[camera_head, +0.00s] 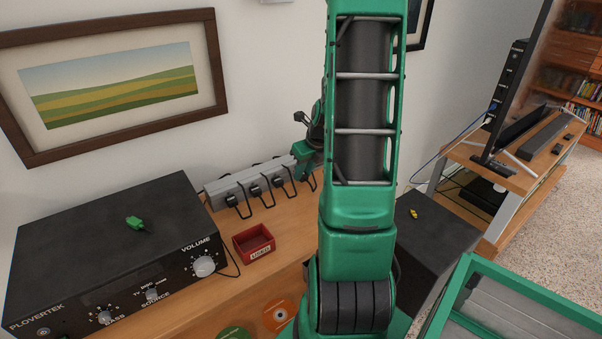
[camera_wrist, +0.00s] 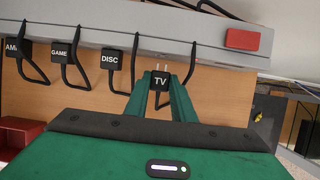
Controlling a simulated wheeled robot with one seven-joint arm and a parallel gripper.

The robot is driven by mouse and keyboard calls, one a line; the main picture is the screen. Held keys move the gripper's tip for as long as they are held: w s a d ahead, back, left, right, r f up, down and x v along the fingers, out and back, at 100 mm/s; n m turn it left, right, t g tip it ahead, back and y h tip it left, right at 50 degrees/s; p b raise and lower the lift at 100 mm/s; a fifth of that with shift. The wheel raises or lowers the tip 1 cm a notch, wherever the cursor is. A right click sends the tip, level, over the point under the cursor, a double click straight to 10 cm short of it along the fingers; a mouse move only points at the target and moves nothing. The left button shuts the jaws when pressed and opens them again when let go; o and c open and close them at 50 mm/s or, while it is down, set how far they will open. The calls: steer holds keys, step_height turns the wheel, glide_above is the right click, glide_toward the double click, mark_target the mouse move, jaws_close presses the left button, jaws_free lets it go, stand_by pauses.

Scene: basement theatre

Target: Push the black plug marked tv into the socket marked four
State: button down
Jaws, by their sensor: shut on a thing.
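The black plug marked TV (camera_wrist: 161,82) is held between the green fingertips of my gripper (camera_wrist: 160,92), shut on it. Its two metal prongs show bare and point up in the wrist view, towards the grey power strip (camera_wrist: 150,38). The plug looks apart from the strip. Plugs marked DISC (camera_wrist: 110,60), GAME (camera_wrist: 58,52) and AM-something (camera_wrist: 13,47) sit along the strip to the left. Socket numbers, including four, cannot be read. In the head view the strip (camera_head: 225,187) lies against the wall; my arm hides its right end and the TV plug.
A black amplifier (camera_head: 110,250) with a green plug-like thing (camera_head: 135,223) on top stands left. A small red box (camera_head: 254,252) sits before the strip. A black box (camera_head: 435,240) bearing a yellow thing (camera_head: 414,214) stands right. The strip's red switch (camera_wrist: 243,39) is right of the plug.

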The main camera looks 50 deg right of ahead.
steer(key=shift+w+d, duration=0.15)
steer(key=shift+w, duration=0.45)
steer(key=shift+w+d, duration=0.15)
steer(key=shift+w, duration=0.45)
steer(key=c, duration=1.4)
jaws_free()
steer(key=shift+c, duration=0.2)
steer(key=d+v, duration=0.1)
steer(key=v, duration=0.9)
steer(key=shift+s+a+r, duration=0.2)
steer(key=shift+a+r, duration=0.15)
steer(key=shift+a, duration=0.15)
steer(key=s+a+r+n+g, duration=0.1)
steer(key=s+a+n+g, duration=0.1)
steer(key=s+a+n, duration=0.7)
steer(key=s+a+r+n+g+y, duration=0.1)
steer(key=s+a+n, duration=0.8)
steer(key=n, duration=1.4)
steer(key=a+r+g, duration=0.1)
steer(key=a, duration=0.2)
steer(key=shift+s, duration=0.4)
